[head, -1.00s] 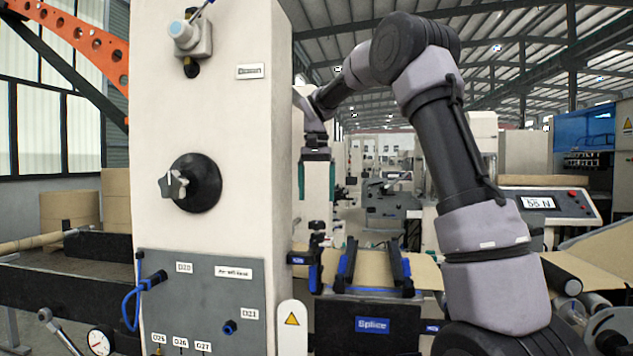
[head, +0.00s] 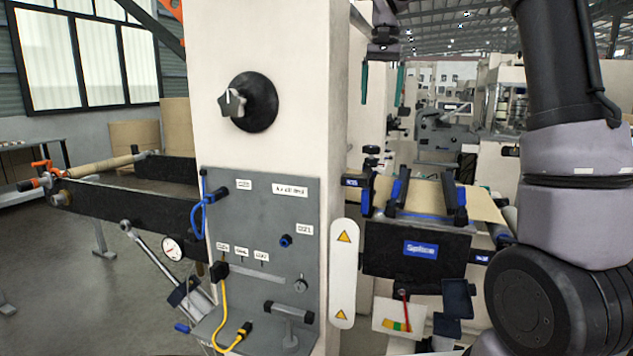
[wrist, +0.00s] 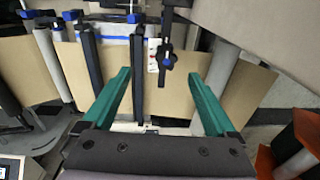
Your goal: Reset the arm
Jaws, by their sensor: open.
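My arm (head: 575,165) rises along the right side of the head view, and its upper part leaves the frame at the top. My gripper (head: 382,84) hangs at the top of the head view, just right of the cream machine column (head: 320,90). Its two green fingers point down and stand apart with nothing between them. In the wrist view my gripper (wrist: 160,80) is open and empty above the splice table's brown web and dark bars.
The splice table (head: 420,250) has dark clamp bars with blue ends. A grey panel (head: 265,215) with a black knob (head: 255,102) above it is on the column. A yellow cable (head: 226,315) hangs below.

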